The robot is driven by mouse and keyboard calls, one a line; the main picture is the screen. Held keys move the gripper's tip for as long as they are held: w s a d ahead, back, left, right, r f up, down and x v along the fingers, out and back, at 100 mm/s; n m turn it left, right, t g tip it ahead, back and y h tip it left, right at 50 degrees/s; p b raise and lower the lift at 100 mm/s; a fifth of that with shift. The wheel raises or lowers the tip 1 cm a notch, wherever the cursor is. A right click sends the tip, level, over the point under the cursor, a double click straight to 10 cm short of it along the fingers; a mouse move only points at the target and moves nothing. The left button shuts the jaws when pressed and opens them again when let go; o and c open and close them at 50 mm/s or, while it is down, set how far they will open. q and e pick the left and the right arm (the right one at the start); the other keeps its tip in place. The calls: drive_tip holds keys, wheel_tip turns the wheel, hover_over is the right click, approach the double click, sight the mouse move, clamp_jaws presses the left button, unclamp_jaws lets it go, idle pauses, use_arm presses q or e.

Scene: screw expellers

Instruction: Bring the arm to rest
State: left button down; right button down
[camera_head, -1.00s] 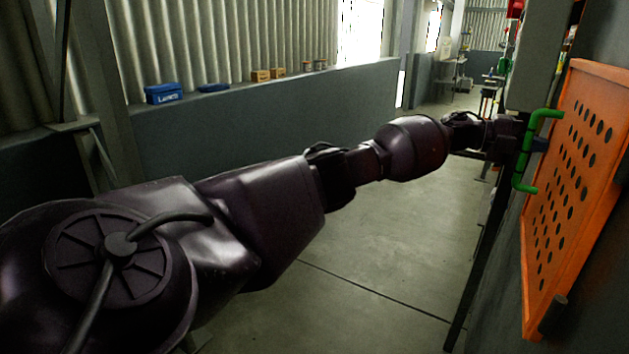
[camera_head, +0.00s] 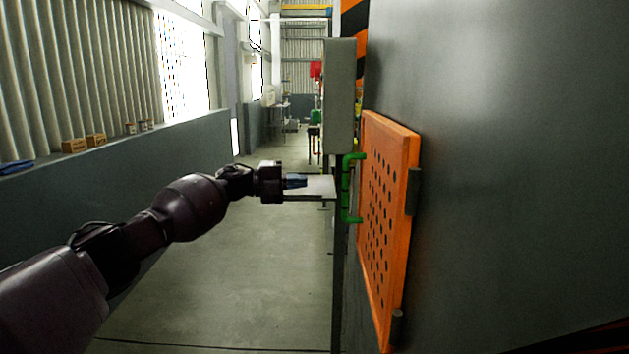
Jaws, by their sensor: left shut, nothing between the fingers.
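My left arm (camera_head: 190,208) comes in from the lower left and stretches towards the middle of the view. Its gripper (camera_head: 312,187) is shut and empty, pointing right. The fingertips end just left of a green handle (camera_head: 346,190); a small gap seems to show, but I cannot be sure they are clear of it. The handle sits on the left edge of an orange perforated panel (camera_head: 388,215). My right gripper is not in view.
A large dark grey wall (camera_head: 500,180) fills the right side around the panel. A grey box (camera_head: 340,95) stands above the handle. A low wall (camera_head: 100,190) with small boxes (camera_head: 84,143) runs along the left. The floor (camera_head: 240,280) between is clear.

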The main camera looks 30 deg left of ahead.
use_arm(q)
drive_tip(key=shift+s+a, duration=0.2)
drive_tip(key=shift+a, duration=0.15)
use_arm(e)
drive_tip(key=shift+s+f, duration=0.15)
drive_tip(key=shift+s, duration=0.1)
